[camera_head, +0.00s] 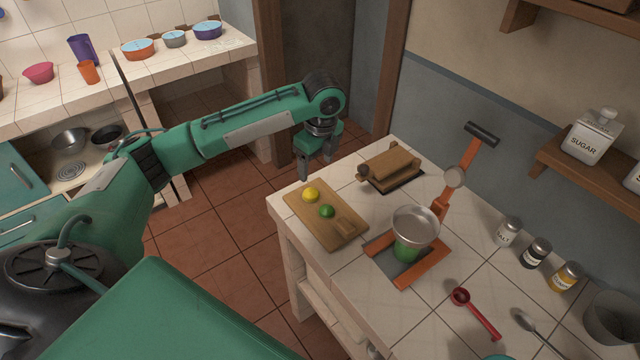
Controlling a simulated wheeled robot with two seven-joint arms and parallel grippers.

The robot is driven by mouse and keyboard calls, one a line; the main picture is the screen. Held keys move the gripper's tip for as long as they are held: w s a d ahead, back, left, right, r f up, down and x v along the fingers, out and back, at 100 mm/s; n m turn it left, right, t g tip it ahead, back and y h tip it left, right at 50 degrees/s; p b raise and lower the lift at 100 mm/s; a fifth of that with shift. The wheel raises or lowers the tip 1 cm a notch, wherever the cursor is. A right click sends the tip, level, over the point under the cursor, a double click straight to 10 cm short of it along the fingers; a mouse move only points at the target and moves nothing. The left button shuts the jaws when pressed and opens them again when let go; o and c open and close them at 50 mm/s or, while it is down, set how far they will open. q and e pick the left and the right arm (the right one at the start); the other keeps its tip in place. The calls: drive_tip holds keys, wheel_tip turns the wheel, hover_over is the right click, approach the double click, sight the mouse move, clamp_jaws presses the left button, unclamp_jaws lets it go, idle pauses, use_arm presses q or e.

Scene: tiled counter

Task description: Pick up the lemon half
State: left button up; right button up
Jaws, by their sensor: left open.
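The yellow lemon half (310,195) lies on a wooden cutting board (345,238) near the left corner of the tiled counter. A green lime piece (327,211) lies close beside it, to the lower right. My left gripper (317,168) hangs with its fingers pointing down, just above and behind the lemon half in the picture. It is open, with nothing seen between its fingers, and looks apart from the lemon half. My right gripper is not in view.
A wooden press-like block (391,166) lies behind the board. To the right stands an orange-framed stand with a metal bowl (415,224) over a green container. A red spoon (476,313) and several spice jars (508,231) are farther right. The counter's left edge is close to the board.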

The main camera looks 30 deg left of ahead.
use_arm(q)
drive_tip(key=p, duration=0.2)
hover_over(311, 193)
drive_tip(key=d, duration=0.1)
drive_tip(key=f, duration=0.4)
drive_tip(key=s+f, duration=0.1)
drive_tip(key=f, duration=0.1)
drive_tip(key=shift+f, duration=0.15)
drive_tip(key=shift+w+f, duration=0.1)
drive_tip(key=shift+f, duration=0.45)
drive_tip(key=shift+w+f, duration=0.1)
drive_tip(key=shift+f, duration=0.25)
drive_tip(key=f, duration=0.1)
drive_tip(key=f+p, duration=0.1)
drive_tip(key=f, duration=0.2)
drive_tip(key=shift+w+a+f, duration=0.15)
drive_tip(key=shift+w+a, duration=0.1)
drive_tip(key=shift+a, duration=0.05)
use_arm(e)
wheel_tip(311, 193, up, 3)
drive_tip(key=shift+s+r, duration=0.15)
use_arm(q)
drive_tip(key=shift+c, duration=0.4)
drive_tip(key=c, duration=1)
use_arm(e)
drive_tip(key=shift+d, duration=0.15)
